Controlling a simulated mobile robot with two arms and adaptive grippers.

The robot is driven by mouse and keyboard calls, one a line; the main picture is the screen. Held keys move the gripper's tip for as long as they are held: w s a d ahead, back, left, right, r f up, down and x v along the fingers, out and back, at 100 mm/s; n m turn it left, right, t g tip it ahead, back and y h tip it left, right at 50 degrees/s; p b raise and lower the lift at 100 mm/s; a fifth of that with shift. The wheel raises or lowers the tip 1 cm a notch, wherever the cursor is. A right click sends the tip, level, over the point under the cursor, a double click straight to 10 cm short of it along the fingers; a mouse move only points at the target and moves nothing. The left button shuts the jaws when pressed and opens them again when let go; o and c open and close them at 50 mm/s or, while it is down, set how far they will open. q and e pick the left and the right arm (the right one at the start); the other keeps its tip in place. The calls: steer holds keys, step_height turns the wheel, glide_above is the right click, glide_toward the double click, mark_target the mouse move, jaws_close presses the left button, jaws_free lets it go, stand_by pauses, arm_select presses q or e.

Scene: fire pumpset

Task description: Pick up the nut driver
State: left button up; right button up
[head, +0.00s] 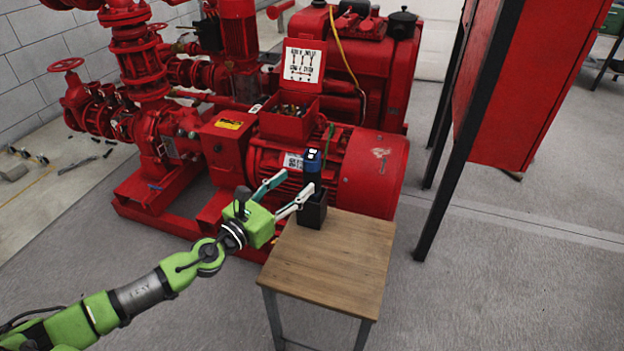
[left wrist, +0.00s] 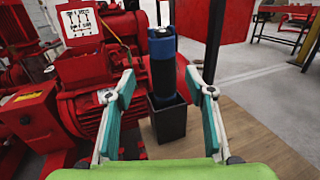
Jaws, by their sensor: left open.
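The nut driver (head: 313,161) has a blue and black handle and stands upright in a black square holder (head: 311,211) on a small wooden table (head: 345,250). In the left wrist view the nut driver (left wrist: 162,62) rises out of the holder (left wrist: 168,122), its lower part hidden inside. My left gripper (head: 290,190) is open beside the nut driver. In the left wrist view the fingers (left wrist: 160,85) stand on either side of the handle, with gaps on both sides; I cannot tell whether the handle is between the fingertips or beyond them. My right gripper is not in view.
A red motor and pump set (head: 375,170) stands right behind the table, with an open red box (head: 288,125) on top. A red cabinet (head: 540,80) on black legs stands at the right. The table's front part and the floor to its right are clear.

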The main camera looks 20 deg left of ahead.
mark_target(306, 175)
arm_select(q)
steer(key=shift+x, duration=1.1)
steer(key=x, duration=0.4)
steer(key=shift+d, duration=0.25)
steer(key=shift+w+d+f, duration=0.1)
steer(key=shift+w+d, duration=0.1)
steer(key=shift+w, duration=0.3)
steer(key=c, duration=1.3)
steer(key=shift+c, duration=0.2)
